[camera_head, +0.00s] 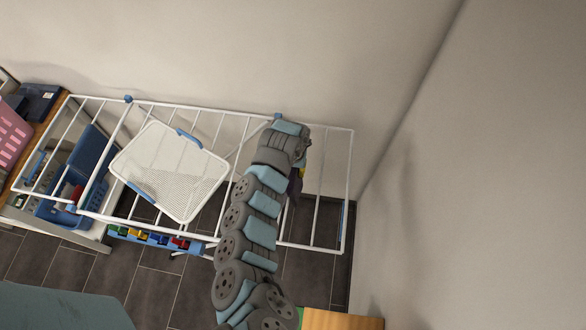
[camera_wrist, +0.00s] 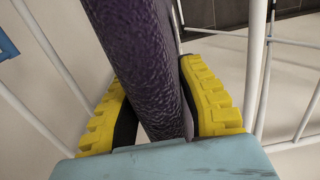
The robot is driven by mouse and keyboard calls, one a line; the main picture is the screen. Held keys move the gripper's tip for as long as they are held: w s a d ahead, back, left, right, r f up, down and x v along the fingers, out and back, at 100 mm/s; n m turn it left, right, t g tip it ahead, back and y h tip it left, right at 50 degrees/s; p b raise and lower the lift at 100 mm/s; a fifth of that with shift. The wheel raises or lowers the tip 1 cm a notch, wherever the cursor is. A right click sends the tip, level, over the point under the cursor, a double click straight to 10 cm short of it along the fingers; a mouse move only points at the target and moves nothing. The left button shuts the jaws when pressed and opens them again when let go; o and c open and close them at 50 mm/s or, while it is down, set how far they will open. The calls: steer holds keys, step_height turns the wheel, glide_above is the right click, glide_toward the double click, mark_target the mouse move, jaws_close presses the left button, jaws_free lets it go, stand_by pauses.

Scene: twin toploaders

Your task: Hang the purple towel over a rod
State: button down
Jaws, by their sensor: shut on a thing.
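The purple towel (camera_wrist: 150,65) fills the middle of the wrist view as a long dark strip. My gripper (camera_wrist: 155,90) is shut on it, with a yellow finger on each side. In the head view only a small dark purple part of the towel (camera_head: 295,186) shows beside the arm's end; the rest is hidden. White rods of the drying rack (camera_head: 318,200) lie around the arm's end there. In the wrist view, white rods (camera_wrist: 259,60) stand to the right and left of the towel. I cannot tell whether the towel touches a rod.
A white mesh basket (camera_head: 170,170) rests on the rack's middle. Blue baskets (camera_head: 62,210) and a pink basket (camera_head: 10,135) are at the left. Walls stand behind and to the right.

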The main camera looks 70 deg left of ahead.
steer(key=shift+f+b, duration=1.3)
steer(key=shift+f, duration=1.4)
steer(key=c, duration=0.7)
jaws_free()
steer(key=shift+r, duration=6)
